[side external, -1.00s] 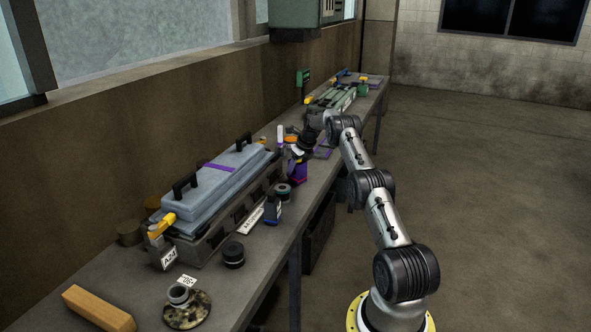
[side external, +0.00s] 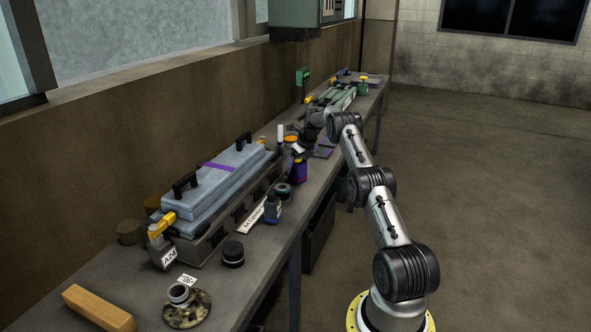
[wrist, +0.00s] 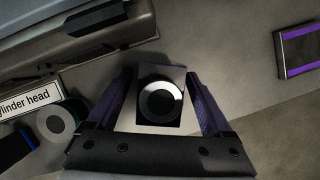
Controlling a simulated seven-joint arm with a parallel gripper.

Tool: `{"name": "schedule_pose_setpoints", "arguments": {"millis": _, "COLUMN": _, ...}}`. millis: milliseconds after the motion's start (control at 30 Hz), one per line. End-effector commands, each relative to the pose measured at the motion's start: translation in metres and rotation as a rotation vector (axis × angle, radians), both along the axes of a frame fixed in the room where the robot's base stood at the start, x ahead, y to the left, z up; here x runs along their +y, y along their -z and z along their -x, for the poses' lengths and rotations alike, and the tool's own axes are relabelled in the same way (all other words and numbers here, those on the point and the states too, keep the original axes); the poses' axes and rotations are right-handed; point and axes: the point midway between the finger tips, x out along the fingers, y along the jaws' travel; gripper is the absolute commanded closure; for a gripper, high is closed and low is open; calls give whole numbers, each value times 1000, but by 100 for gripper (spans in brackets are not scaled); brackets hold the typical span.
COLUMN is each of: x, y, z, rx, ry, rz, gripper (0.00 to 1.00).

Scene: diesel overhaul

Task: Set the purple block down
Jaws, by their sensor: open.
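The purple block (side external: 300,171) stands upright on the bench, to the right of the long grey case. My gripper (side external: 297,151) is open just above the block in the side view. In the wrist view my gripper (wrist: 159,76) has its fingers spread on either side of the block, with a gap showing on each side. The exact height between fingertips and block is hard to tell.
The grey case (side external: 215,184) with black handles lies along the wall side. A flat purple-striped piece (wrist: 299,50) lies to the right. Bare bench separates it from the block.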

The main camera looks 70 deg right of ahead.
Motion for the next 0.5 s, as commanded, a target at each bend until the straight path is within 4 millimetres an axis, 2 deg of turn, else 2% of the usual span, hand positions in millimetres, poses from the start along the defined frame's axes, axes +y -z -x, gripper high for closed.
{"name": "schedule_pose_setpoints", "arguments": {"millis": 300, "x": 9, "y": -60, "z": 23, "rx": -2, "ry": 2, "rz": 3, "gripper": 15}}
{"name": "schedule_pose_setpoints", "arguments": {"millis": 500, "x": 14, "y": -89, "z": 34, "rx": -1, "ry": 1, "rz": 1, "gripper": 15}}
